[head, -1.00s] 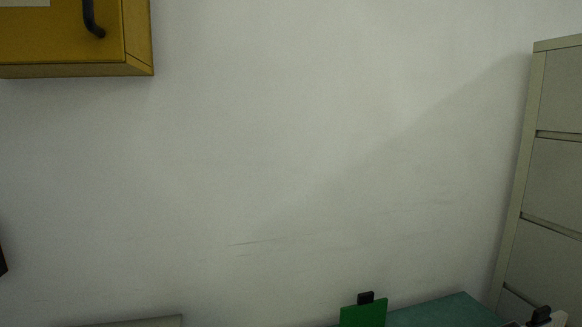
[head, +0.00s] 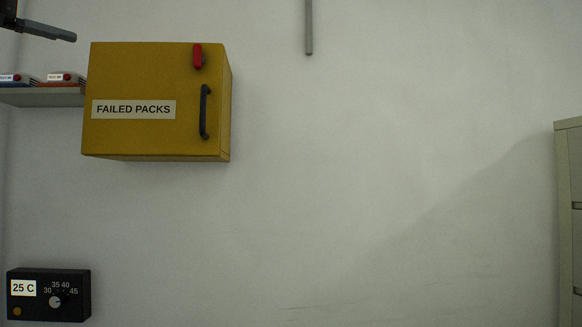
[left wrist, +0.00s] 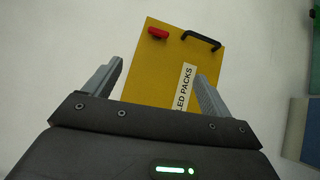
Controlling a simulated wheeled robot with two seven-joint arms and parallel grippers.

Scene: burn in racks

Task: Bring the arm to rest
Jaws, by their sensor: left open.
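My left gripper (head: 42,29) shows only in part at the top left corner of the head view, above the shelf. In the left wrist view my left gripper (left wrist: 158,69) has its two grey fingers wide apart with nothing between them. The yellow cabinet labelled FAILED PACKS (head: 150,70) hangs on the wall in the head view. The cabinet (left wrist: 172,60) also shows in the left wrist view, beyond the fingers, with its red latch and black handle. Its door looks shut. My right gripper is in neither view.
A wall shelf (head: 45,97) with red-topped packs (head: 66,78) is left of the cabinet. A black dial box reading 25 C (head: 70,312) is at the lower left. A grey cabinet (head: 565,220) stands at the right edge.

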